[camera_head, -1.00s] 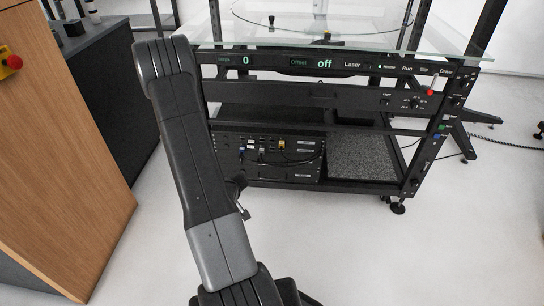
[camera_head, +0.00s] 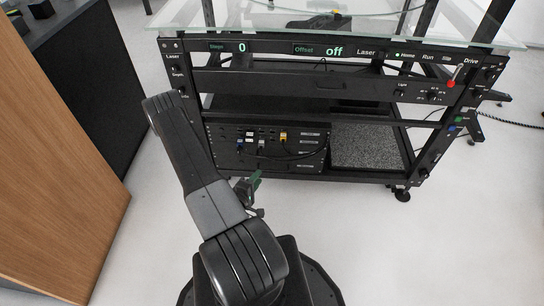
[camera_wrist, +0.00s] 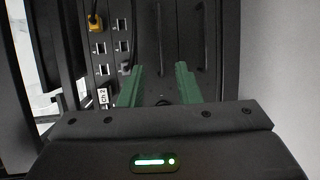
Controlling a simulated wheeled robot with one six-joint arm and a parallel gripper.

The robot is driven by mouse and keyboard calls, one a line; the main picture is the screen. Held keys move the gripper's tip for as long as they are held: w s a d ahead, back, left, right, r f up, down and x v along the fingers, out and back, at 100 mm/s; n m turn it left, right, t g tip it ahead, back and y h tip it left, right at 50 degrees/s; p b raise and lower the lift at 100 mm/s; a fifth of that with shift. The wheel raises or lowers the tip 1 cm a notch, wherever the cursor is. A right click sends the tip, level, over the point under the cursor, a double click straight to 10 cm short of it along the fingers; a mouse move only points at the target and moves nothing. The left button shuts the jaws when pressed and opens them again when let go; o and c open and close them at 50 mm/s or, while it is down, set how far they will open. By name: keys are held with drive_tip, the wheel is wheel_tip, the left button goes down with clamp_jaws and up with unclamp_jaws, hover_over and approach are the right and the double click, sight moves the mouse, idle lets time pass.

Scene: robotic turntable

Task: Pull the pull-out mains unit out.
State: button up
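The lower left of the rack holds a black equipment block (camera_head: 225,137) with sockets, plugs and cables; which of its panels is the pull-out mains unit is not clear from this view. In the wrist view, a socket panel (camera_wrist: 111,70) stands on the left. Beside it are dark panels with slim bar handles (camera_wrist: 203,35). My gripper (camera_wrist: 160,75) is open, its two green fingers apart and pointing at the dark panels, with nothing seen between them.
A glass top (camera_head: 200,14) covers the rack, above control panels. A grey speckled slab (camera_head: 366,146) lies right of the block. A wooden-sided cabinet (camera_head: 55,160) stands close on the left. White floor (camera_head: 430,240) is free at the front right. A yellow plug (camera_wrist: 95,22) and cables stick out.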

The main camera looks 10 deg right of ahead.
drive_tip(key=b+x, duration=0.2)
drive_tip(key=x, duration=1.1)
drive_tip(key=shift+b, duration=0.3)
drive_tip(key=shift+w, duration=0.1)
clamp_jaws()
